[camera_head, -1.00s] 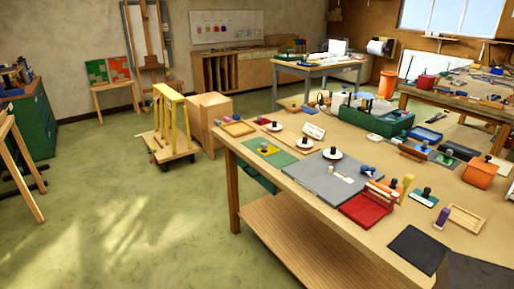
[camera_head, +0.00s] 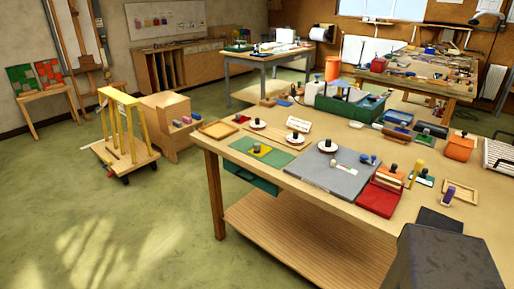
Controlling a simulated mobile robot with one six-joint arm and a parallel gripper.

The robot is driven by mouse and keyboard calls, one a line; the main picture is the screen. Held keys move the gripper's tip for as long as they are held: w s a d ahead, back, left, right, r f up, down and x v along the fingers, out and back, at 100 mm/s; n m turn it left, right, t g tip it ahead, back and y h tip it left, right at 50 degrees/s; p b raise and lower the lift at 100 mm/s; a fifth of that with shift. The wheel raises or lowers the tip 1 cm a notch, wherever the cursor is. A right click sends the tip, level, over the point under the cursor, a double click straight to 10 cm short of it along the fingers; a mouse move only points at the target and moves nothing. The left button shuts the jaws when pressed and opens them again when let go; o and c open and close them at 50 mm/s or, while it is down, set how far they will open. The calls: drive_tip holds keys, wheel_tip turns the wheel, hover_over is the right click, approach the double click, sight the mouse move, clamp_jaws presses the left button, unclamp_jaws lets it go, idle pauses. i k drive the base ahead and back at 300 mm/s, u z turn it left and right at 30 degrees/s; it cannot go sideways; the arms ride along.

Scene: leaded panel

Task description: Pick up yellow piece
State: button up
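A flat yellow piece (camera_head: 261,149) with a dark knob on top lies on a green mat (camera_head: 240,144) near the left front edge of the wooden workbench (camera_head: 345,210). A second yellow thing, an upright yellow block (camera_head: 416,170), stands farther right on the bench, behind the red tray. My gripper is not visible. A large dark grey block shape fills the lower right corner. I cannot tell for sure whether it is part of my arm.
A grey board (camera_head: 325,172) and a red tray (camera_head: 377,199) lie right of the green mat. White discs with dark knobs (camera_head: 297,139) sit behind. A wooden cart with yellow posts (camera_head: 124,150) stands left of the bench. The floor at front left is clear.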

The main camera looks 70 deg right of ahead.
sight(259, 150)
drive_tip(key=z, duration=0.65)
drive_tip(key=i, duration=0.9)
drive_tip(key=z, duration=0.55)
